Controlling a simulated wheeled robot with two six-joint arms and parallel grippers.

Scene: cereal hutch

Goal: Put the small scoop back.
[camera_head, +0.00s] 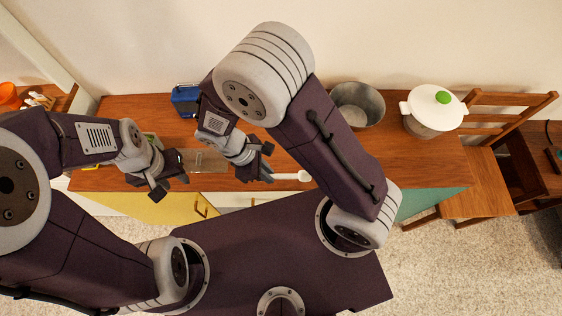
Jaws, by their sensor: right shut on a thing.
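The small white scoop (304,176) sticks out to the right from my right gripper (267,165), over or near the front edge of the wooden hutch top (425,168). My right gripper is shut on the scoop's handle end. My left gripper (171,184) is open and empty near the front edge, to the left of a clear container (209,160). The clear container stands between the two grippers; its contents are too small to tell. My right arm hides part of the hutch top behind the scoop.
A blue box-like object (186,100) stands at the back left. A wooden chair (485,170) is to the right. The top's right front is clear.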

